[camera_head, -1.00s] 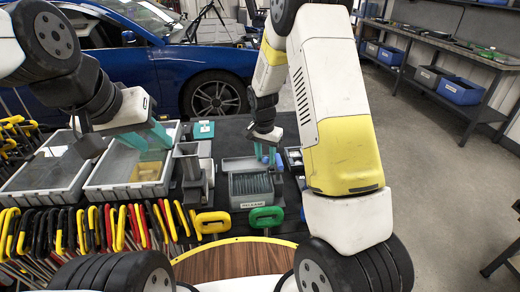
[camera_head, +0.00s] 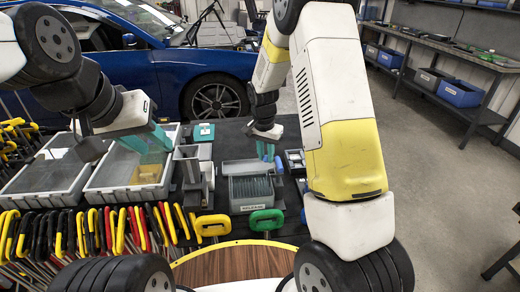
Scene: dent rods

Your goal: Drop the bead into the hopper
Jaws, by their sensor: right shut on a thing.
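My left gripper (camera_head: 147,141) has teal fingers spread apart, with nothing visible between them. It hangs over the back of the middle grey bin (camera_head: 105,191). My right gripper (camera_head: 267,151) has its teal fingers close together above the back edge of a grey slotted box (camera_head: 250,208) with a white label. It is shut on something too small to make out. I cannot pick out the bead, so I cannot tell whether that is what it holds. A grey upright holder (camera_head: 190,172) stands left of the slotted box. I cannot tell which container is the hopper.
Another grey bin (camera_head: 45,178) is at the left. A yellow handle (camera_head: 212,226) and a green handle (camera_head: 266,218) lie before the slotted box. A blue car stands behind.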

